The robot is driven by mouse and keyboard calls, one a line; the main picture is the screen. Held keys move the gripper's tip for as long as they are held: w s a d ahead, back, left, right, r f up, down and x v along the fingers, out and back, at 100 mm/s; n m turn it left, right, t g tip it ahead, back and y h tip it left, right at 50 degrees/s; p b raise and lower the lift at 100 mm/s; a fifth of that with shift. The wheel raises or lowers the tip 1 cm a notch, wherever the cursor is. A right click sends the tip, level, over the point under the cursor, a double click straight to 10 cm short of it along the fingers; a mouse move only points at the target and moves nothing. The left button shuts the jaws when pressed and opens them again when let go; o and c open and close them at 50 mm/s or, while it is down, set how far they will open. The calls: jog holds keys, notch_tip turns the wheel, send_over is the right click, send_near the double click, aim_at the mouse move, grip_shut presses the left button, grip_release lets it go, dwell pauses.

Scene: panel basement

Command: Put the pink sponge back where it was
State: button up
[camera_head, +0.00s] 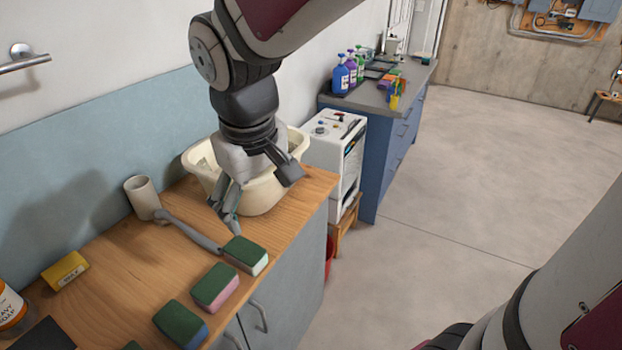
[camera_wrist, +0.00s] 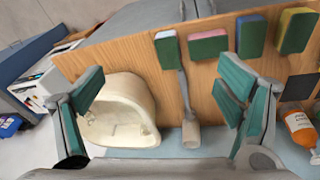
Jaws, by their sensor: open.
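The pink sponge (camera_head: 214,287) has a green top and a pink side and lies on the wooden counter (camera_head: 120,262). It stands in a row between a green-topped pale sponge (camera_head: 245,253) and a green-topped blue sponge (camera_head: 180,322). It also shows in the wrist view (camera_wrist: 207,46). My gripper (camera_head: 257,190) is open and empty above the counter beside a cream tub, apart from the pink sponge. In the wrist view its two fingers (camera_wrist: 162,105) are wide apart, with the tub and a grey handle between them.
The cream tub (camera_head: 262,193) stands at the counter's far end. A pale cup-like piece (camera_head: 143,198) and grey handle (camera_head: 190,236) lie near the pale sponge. A yellow box (camera_head: 65,271) and orange bottle (camera_head: 10,308) stand left. A yellow sponge (camera_wrist: 295,32) ends the row.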

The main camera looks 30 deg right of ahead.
jog(key=s+d+r+m+t, duration=0.1)
jog(key=s+d+r, duration=0.1)
jog(key=s, duration=0.4)
jog(key=s+d+r+m+t, duration=0.2)
jog(key=s+d+r, duration=0.1)
jog(key=s+d, duration=0.2)
jog(key=shift+s+r+m+y, duration=0.3)
jog(key=shift+s+y, duration=0.1)
jog(key=shift+s, duration=0.2)
dwell(0.4)
